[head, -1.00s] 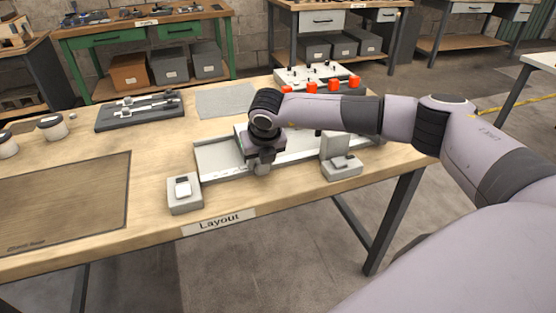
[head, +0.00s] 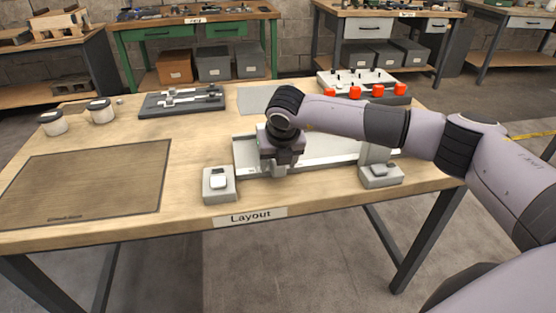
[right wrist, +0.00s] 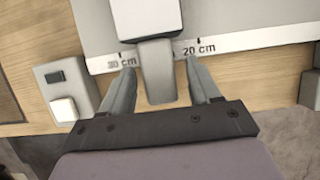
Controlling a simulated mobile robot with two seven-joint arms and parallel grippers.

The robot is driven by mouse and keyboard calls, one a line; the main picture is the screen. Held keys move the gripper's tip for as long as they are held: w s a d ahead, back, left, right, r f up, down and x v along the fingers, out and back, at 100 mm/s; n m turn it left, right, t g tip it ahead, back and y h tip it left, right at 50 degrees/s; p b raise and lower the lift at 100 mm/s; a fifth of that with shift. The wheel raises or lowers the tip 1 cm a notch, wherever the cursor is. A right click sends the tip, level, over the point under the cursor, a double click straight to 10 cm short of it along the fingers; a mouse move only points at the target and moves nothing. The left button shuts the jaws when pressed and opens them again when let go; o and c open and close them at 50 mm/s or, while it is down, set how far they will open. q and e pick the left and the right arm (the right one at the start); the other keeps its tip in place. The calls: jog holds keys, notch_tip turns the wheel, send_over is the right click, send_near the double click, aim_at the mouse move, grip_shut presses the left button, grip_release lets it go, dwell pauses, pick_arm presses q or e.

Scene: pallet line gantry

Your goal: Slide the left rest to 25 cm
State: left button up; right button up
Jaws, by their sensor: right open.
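A long pale fixture (head: 325,150) with a raised flat bed lies near the table's front edge. In the right wrist view its front scale (right wrist: 215,45) reads 30 cm at left and 20 cm at right. The left rest (right wrist: 157,75), a grey block with a front tab, sits about midway between these marks. My right gripper (right wrist: 162,75) is open, with one finger on either side of the tab; small gaps show. In the head view my right gripper (head: 280,165) hides most of this rest. My left gripper is not in view.
A small grey box with a white button (head: 219,183) stands left of the fixture. A grey block (head: 380,175) stands at its right part. A brown mat (head: 85,180), two jars (head: 101,111) and a dark fixture (head: 182,100) lie left. A panel with red knobs (head: 355,82) is behind.

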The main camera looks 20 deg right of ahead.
jog(key=v, duration=0.7)
jog(key=shift+s, duration=0.1)
